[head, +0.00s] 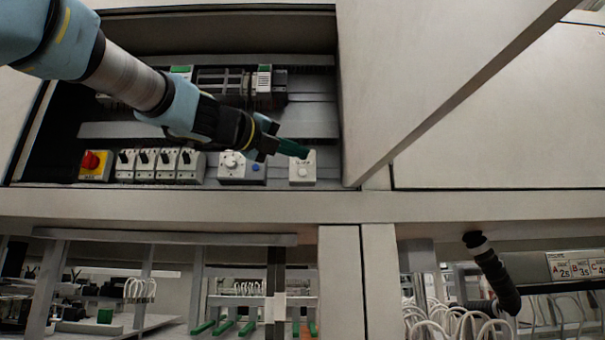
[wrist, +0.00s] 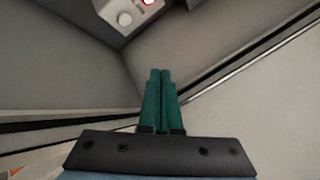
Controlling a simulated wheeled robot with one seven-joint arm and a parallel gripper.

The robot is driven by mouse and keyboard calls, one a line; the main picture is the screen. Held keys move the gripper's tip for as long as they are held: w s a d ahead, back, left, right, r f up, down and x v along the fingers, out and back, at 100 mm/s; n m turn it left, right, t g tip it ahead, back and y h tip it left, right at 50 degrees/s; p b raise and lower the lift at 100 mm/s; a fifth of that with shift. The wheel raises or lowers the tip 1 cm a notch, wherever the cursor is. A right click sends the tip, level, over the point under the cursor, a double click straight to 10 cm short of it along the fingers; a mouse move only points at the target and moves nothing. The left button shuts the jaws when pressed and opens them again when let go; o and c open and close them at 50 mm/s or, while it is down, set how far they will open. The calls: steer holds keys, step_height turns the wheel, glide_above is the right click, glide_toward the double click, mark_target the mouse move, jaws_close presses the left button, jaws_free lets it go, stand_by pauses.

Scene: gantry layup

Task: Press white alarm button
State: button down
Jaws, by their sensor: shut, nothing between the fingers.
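A white box (head: 302,170) stands on the lower ledge inside the open cabinet in the head view, with a small round white button (head: 303,171) on its face. In the wrist view a white box (wrist: 112,10) with a round white button (wrist: 124,19) and a red-lit spot shows at the top edge, partly cut off. My gripper (head: 301,151) is shut and empty, its green fingers together. In the head view the fingertips overlap the box's top edge; whether they touch it I cannot tell. In the wrist view the fingertips (wrist: 160,73) are apart from the button.
Left of the box are a white unit (head: 241,168) with a dial and blue button, several grey switches (head: 144,164), and a red knob on yellow (head: 95,164). The cabinet's panel (head: 430,70) rises close on the right. A beam (head: 200,206) runs below.

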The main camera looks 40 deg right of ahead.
steer(key=w+d, duration=0.2)
steer(key=w, duration=0.1)
steer(key=w+d, duration=0.3)
steer(key=shift+w+d, duration=0.1)
stand_by(2.1)
steer(key=shift+w+d, duration=0.25)
steer(key=shift+w, duration=0.1)
steer(key=shift+w+d, duration=0.25)
stand_by(0.8)
steer(key=shift+s+a, duration=0.55)
steer(key=shift+s, duration=0.05)
stand_by(0.4)
steer(key=shift+s+a+b, duration=0.25)
steer(key=shift+s+a, duration=0.55)
steer(key=shift+s, duration=0.2)
steer(key=shift+s+a+b, duration=0.2)
steer(key=shift+s+a, duration=0.55)
steer(key=shift+s, duration=0.2)
